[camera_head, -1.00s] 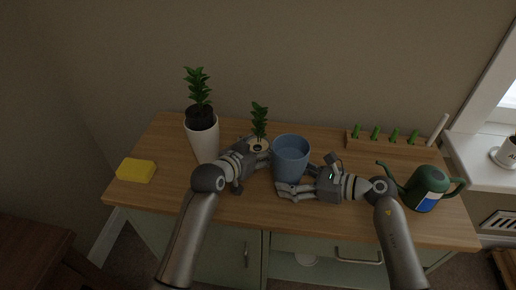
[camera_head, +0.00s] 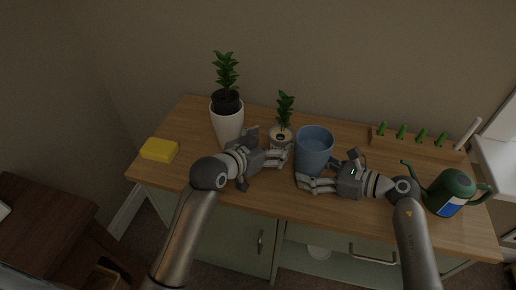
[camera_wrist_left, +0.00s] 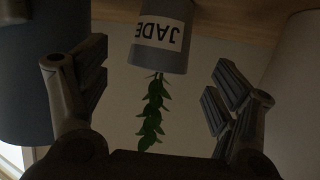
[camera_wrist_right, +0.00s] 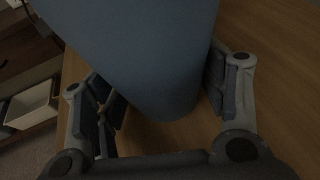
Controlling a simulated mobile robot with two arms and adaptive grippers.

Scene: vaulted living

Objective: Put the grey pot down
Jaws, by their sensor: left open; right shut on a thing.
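The small grey pot (camera_head: 279,141) stands on the wooden cabinet top with a leafy green plant in it. In the left wrist view the grey pot (camera_wrist_left: 160,58) shows upside down, with a white label reading JADE. My left gripper (camera_head: 284,158) is open, just in front of the pot; its fingers (camera_wrist_left: 160,80) are spread and apart from it. My right gripper (camera_head: 315,172) is shut on a larger blue pot (camera_head: 313,152), right of the grey pot. The blue pot (camera_wrist_right: 150,50) fills the space between the right fingers; its base is partly hidden.
A tall white pot (camera_head: 228,126) with a plant stands left of the grey pot. A yellow sponge (camera_head: 159,150) lies at the left edge. A wooden rack (camera_head: 405,145) with green items is at the back right. A green watering can (camera_head: 450,188) stands at the right.

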